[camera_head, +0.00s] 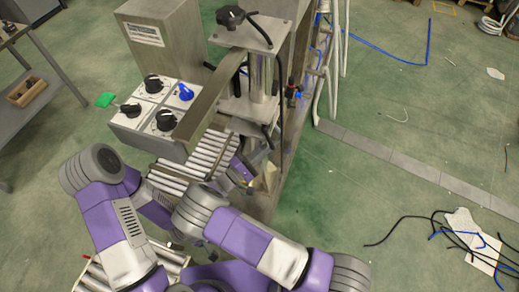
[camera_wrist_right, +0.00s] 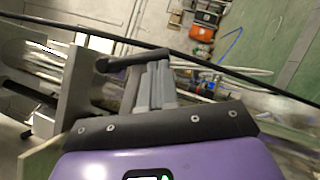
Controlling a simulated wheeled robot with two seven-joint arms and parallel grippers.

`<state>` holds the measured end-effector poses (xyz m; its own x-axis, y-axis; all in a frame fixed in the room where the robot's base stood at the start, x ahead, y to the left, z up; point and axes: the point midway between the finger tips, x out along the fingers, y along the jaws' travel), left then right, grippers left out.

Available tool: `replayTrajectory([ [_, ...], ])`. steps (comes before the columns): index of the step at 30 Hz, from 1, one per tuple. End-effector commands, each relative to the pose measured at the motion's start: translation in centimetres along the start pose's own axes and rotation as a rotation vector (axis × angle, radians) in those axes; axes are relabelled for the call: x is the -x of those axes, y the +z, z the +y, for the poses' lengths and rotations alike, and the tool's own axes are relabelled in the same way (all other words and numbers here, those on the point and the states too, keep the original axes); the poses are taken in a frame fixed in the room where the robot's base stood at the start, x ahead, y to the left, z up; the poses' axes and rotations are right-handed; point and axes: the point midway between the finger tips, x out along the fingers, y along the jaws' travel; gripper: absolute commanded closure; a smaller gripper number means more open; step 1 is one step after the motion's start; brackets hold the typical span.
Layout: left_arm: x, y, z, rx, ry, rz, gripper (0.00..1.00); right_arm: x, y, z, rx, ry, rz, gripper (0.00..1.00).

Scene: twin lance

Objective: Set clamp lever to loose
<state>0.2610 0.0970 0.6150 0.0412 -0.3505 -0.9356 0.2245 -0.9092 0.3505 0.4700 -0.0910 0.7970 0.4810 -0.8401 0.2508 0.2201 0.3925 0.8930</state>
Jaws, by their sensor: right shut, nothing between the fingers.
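In the wrist view a black lever with a rounded end (camera_wrist_right: 108,65) crosses just beyond the grey fingers of my right gripper (camera_wrist_right: 155,85). It looks like the clamp lever. The fingers are together and hold nothing; whether they touch the lever cannot be told. In the head view my right gripper (camera_head: 248,175) is low beside the roller machine, near the foot of its metal column (camera_head: 262,75). Its fingertips are small and partly hidden there. A black knob (camera_head: 231,16) sits on the column's top plate. My left gripper does not show.
A control box with black knobs and a blue knob (camera_head: 185,92) stands left of the column. Metal rollers (camera_head: 205,155) run below it. A black cable (camera_wrist_right: 90,30) crosses the wrist view. Loose cables (camera_head: 450,235) lie on the floor at right; much of the green floor is clear.

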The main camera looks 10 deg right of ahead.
Motion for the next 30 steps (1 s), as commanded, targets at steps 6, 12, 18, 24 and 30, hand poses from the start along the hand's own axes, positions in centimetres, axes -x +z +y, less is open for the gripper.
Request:
replayTrajectory([
  [6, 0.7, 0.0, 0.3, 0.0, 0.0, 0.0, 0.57, -1.0, 1.4, -0.4, 0.177, 0.119, -0.003, 1.0],
  [12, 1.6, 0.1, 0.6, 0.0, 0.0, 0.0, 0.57, -1.9, 2.6, -0.5, 0.335, 0.224, -0.002, 1.0],
  [18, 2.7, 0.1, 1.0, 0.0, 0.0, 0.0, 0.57, -2.9, 3.7, -0.2, 0.386, 0.257, -0.003, 1.0],
  [24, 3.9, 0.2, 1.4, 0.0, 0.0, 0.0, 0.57, -3.7, 4.8, 0.1, 0.384, 0.255, -0.003, 1.0],
  [30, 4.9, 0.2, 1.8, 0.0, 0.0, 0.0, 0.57, -4.4, 5.7, 0.6, 0.384, 0.252, -0.003, 1.0],
])
